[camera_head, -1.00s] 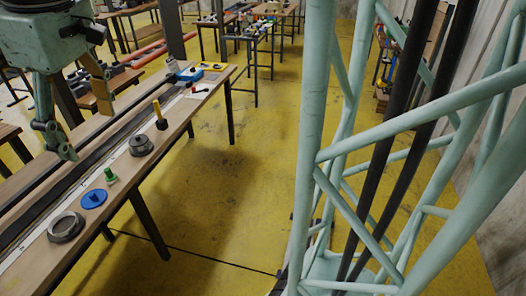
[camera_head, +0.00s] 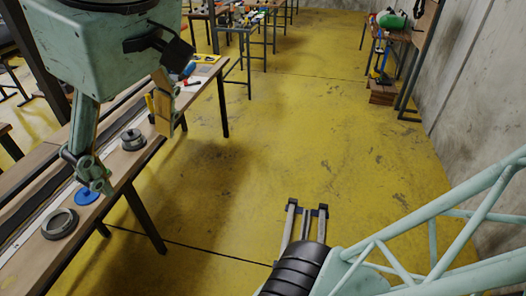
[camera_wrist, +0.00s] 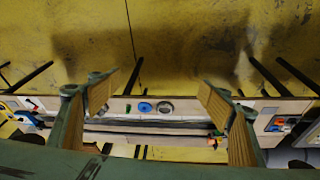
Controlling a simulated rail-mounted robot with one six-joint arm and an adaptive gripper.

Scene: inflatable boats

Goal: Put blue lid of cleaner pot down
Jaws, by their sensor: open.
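The blue lid (camera_head: 88,196) lies flat on the long wooden workbench (camera_head: 20,275), and it also shows in the wrist view (camera_wrist: 145,107). An open grey round pot (camera_head: 60,223) stands beside it, nearer to the camera; it shows right of the lid in the wrist view (camera_wrist: 166,108). My gripper (camera_head: 135,158) is open and empty, above the bench. In the head view one finger partly overlaps the lid. In the wrist view both fingers (camera_wrist: 156,92) are spread wide, with lid and pot below between them.
A dark grey round object (camera_head: 133,140) sits farther along the bench. A small green object (camera_wrist: 127,109) stands left of the lid in the wrist view. Tools lie at the bench's far end. The yellow floor (camera_head: 250,150) right of the bench is largely clear.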

